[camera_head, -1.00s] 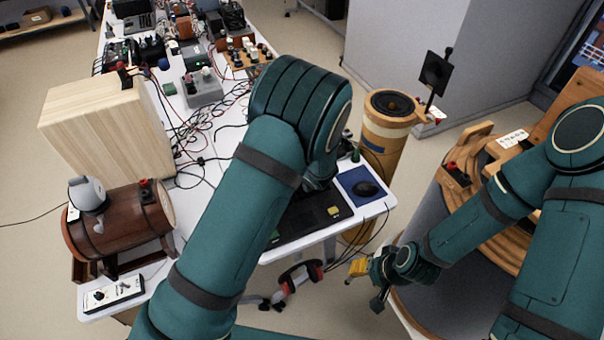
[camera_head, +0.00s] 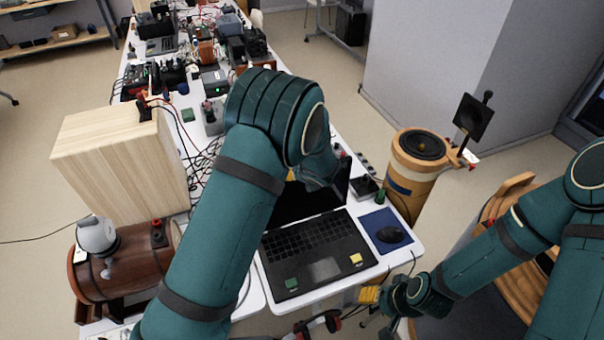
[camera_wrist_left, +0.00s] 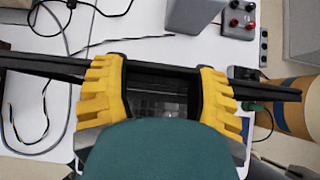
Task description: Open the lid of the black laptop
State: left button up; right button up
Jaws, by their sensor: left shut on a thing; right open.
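The black laptop (camera_head: 318,248) lies on the white table with its keyboard and touchpad in plain sight. Its lid (camera_head: 300,203) stands raised at the back, partly hidden by my left arm. My left gripper (camera_head: 292,176) is at the top of the lid, mostly hidden in the head view. In the left wrist view its yellow fingers (camera_wrist_left: 160,92) are shut on the dark lid, whose edge runs across the picture. My right gripper (camera_head: 370,296) is open and empty, low in front of the table's right corner, apart from the laptop.
A wooden cylinder (camera_head: 408,185) stands beyond the table's right edge. A pale wooden box (camera_head: 120,165) and a brown barrel (camera_head: 130,265) are at left. Cables and devices crowd the table's back.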

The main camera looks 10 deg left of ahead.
pick_arm(q)
jog(key=shift+w+a, duration=0.15)
jog(key=o, duration=1.4)
jog(key=shift+r, duration=0.1)
jog(key=shift+c, duration=0.2)
jog(key=v, duration=1.2)
